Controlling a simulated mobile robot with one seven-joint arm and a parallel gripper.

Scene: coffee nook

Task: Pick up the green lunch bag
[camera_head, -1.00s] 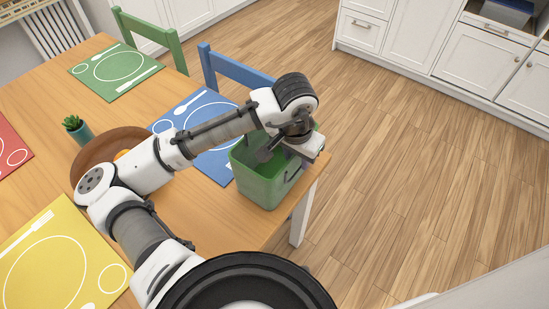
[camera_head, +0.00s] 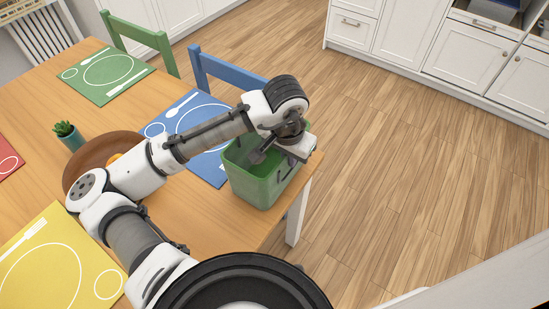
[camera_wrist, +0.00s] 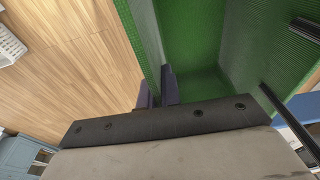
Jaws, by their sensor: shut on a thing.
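The green lunch bag (camera_head: 252,186) is an open-topped green box at the right corner of the wooden table, in the head view. My gripper (camera_head: 284,163) is over its right side. In the wrist view, my gripper (camera_wrist: 158,92) is shut on the bag's wall, with one finger inside and one outside. The bag's green inside (camera_wrist: 200,45) looks empty where it shows. I cannot tell whether the bag's base touches the table.
A blue placemat (camera_head: 207,165) lies beside the bag, with a blue chair (camera_head: 225,70) behind. A brown bowl (camera_head: 80,172) and a potted plant (camera_head: 68,134) stand to the left. Floor (camera_head: 400,190) right of the table is clear.

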